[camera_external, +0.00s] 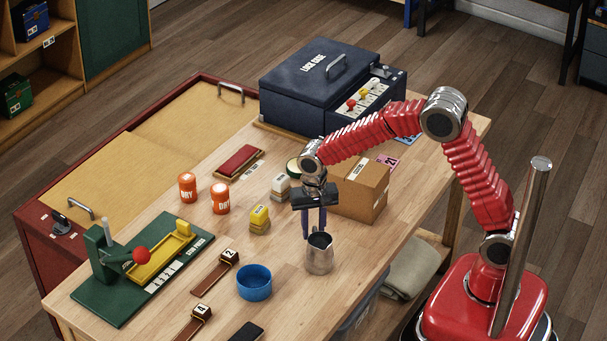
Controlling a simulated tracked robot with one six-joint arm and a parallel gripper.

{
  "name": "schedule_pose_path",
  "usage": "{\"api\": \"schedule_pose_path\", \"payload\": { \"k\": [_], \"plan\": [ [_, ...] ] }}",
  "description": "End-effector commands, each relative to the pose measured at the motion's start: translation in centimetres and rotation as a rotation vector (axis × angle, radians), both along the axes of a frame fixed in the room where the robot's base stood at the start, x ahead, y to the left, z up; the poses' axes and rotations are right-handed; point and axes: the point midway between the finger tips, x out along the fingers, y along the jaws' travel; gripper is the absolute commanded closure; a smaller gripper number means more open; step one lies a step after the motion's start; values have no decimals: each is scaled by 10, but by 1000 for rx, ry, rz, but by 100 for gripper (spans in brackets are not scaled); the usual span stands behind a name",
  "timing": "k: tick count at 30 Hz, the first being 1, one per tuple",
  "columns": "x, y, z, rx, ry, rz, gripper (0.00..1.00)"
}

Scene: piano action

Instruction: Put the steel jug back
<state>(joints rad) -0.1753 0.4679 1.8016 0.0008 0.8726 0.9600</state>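The steel jug (319,258) stands upright on the wooden table, near its right edge in the picture. My gripper (314,236) points straight down at the jug's mouth from above. Its two dark fingers are apart, with their tips at about the height of the jug's rim. The left finger comes down by the left side of the rim, and the right one ends over or behind the mouth. I cannot tell whether the fingers touch the jug or hold it.
A blue bowl (254,283) stands left of and in front of the jug. A cardboard box (372,197) is close behind my gripper. Yellow blocks (260,217), orange jars (220,198) and numbered straps (213,278) lie to the left. A dark lock case (318,75) stands at the back.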

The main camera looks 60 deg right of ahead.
Motion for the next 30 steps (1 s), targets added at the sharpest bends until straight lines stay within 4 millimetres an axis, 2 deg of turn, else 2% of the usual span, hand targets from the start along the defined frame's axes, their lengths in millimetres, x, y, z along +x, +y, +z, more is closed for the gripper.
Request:
{"api": "schedule_pose_path", "payload": {
  "k": [1,9,15,20,30],
  "plan": [
    [1,0,10,1,-5,0,73],
    [1,0,57,1,-4,0,73],
    [1,0,82,0,-1,0,73],
    [0,0,88,1,-1,0,73],
    [0,0,88,0,0,0,73]
  ]
}}
